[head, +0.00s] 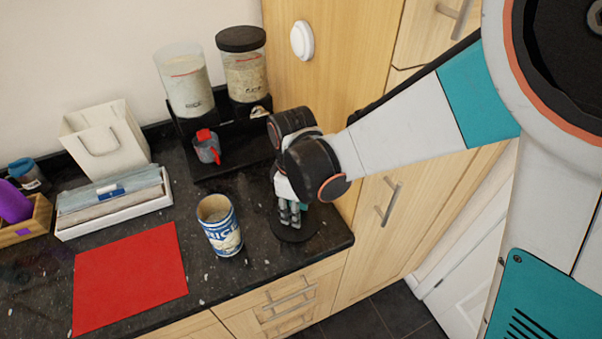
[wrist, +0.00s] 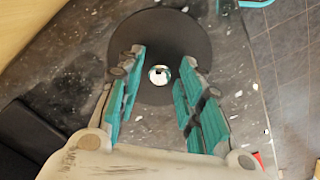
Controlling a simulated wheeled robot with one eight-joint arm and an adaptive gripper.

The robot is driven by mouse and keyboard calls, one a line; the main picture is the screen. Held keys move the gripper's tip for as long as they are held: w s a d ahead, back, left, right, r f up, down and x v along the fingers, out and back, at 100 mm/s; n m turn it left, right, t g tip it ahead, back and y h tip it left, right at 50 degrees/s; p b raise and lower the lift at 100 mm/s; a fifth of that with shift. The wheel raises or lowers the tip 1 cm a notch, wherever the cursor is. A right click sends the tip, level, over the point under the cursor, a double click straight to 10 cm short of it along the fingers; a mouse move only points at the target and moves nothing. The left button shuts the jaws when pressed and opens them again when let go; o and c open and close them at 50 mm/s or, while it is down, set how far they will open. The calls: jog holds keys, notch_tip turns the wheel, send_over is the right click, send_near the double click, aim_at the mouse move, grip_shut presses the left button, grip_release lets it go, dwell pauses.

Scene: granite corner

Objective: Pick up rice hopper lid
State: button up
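The rice hopper lid (head: 294,233) is a black disc lying flat on the dark counter near its right front corner. In the wrist view the lid (wrist: 187,32) shows a small shiny knob (wrist: 159,75) at its middle. My gripper (head: 290,222) points down over the lid, which it partly hides in the head view. In the wrist view my gripper (wrist: 162,62) is open, with its teal-padded fingers on either side of the knob and a gap to each. Whether the fingertips touch the disc I cannot tell. The rice hopper (head: 187,82), clear and lidless, stands at the back.
A second hopper (head: 245,75) with a black lid stands right of the rice hopper on a black stand (head: 232,153). A red-handled cup (head: 207,149) sits below. A RICE tin (head: 220,228) stands left of my gripper. A red mat (head: 130,279) lies front left. Tall wooden cabinets are close behind right.

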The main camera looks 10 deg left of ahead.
grip_shut()
